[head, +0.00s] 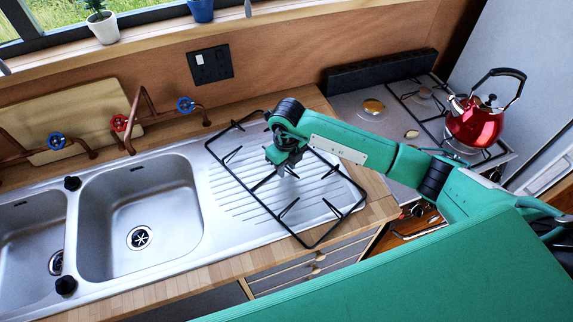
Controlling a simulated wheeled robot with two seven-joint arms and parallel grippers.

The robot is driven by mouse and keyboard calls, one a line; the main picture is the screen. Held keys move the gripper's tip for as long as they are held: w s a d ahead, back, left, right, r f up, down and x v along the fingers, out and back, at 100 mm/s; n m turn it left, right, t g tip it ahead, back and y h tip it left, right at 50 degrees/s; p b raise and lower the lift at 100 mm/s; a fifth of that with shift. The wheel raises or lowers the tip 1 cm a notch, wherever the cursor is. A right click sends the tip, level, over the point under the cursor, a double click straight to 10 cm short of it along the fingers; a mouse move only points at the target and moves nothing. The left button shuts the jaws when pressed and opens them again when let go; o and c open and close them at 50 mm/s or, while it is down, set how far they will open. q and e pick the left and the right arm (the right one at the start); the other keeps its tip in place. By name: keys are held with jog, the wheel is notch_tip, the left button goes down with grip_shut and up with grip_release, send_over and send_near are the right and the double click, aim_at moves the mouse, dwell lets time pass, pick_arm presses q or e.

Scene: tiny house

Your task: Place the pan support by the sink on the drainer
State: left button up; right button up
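The black wire pan support (343,214) lies over the ribbed metal drainer (234,196) to the right of the sink basin (139,222). Its right and front edges reach past the drainer over the wooden counter; I cannot tell whether it rests flat or is slightly raised. My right gripper (283,172) points down over the middle of the pan support. Its fingers are small and partly hidden by the wrist, so whether they grip a bar is unclear. My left gripper is out of view.
A red kettle (474,124) stands on the hob (375,110) at the right, near my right arm. Copper pipes with blue and red tap handles (186,104) rise behind the sink. An open drawer with utensils (418,221) is below the hob.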

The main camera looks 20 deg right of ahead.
aim_at(287, 167)
jog(key=shift+r, duration=0.15)
notch_tip(287, 167, up, 12)
jog(key=b, duration=0.4)
jog(key=shift+s, duration=0.1)
dwell(0.5)
